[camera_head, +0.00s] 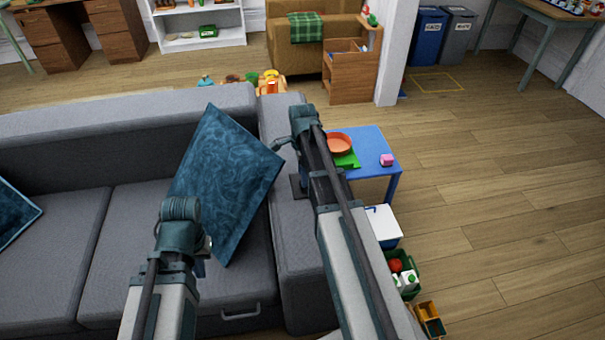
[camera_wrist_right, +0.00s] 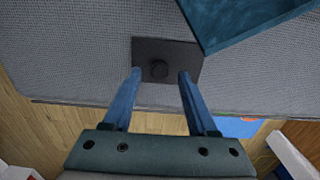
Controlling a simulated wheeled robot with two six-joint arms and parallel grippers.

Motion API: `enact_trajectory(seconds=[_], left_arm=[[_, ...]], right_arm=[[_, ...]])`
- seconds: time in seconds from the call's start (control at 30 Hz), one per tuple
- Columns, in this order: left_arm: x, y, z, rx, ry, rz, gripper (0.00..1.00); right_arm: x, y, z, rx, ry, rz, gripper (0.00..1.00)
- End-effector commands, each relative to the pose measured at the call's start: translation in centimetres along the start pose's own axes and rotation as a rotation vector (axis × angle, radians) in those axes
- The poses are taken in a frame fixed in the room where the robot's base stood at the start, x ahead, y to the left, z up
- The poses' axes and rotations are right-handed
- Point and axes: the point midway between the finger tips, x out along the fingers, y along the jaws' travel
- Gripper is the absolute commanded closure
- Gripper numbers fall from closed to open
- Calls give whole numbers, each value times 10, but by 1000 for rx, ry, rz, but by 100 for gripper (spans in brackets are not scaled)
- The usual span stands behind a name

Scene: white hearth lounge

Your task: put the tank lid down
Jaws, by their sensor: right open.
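The tank lid (camera_wrist_right: 182,58), a dark flat rectangular plate with a round knob, lies on the grey sofa's armrest in the right wrist view. Part of it shows in the head view (camera_head: 297,187) beside my right arm. My right gripper (camera_wrist_right: 160,72) is open, with its two blue fingers on either side of the knob and a visible gap to it. I cannot tell its exact height above the lid. My left gripper (camera_head: 203,262) is over the sofa seat, mostly hidden by its own wrist; its jaws cannot be made out.
A blue cushion (camera_head: 225,170) leans on the sofa near the lid. Past the armrest (camera_head: 295,240) stand a blue table (camera_head: 372,150) with an orange bowl (camera_head: 339,144) and pink block (camera_head: 387,160), a white box (camera_head: 384,226) and a green crate (camera_head: 408,291). The floor at right is clear.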

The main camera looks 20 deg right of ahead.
Motion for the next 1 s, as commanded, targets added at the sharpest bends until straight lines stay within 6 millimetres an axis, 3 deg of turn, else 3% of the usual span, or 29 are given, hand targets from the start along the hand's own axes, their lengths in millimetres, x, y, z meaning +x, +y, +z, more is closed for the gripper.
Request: enact_trajectory(seconds=[0.03, 0.1, 0.5, 0.87, 1.0], left_arm=[[-16, -2, 1, 0, 0, 0, 100], [-27, -3, 2, 0, 0, 0, 100], [-82, -8, 5, -1, 0, 0, 100], [-86, -8, 5, -1, 0, 0, 100], [-86, -8, 5, -1, 0, 0, 100]], right_arm=[[-16, 0, 0, 0, 0, 0, 42], [-27, 0, 0, 0, 0, 0, 42], [-82, 0, 0, 0, 0, 0, 42], [-87, 0, 0, 0, 0, 0, 42], [-87, 13, 16, -97, 4, 3, 42]])
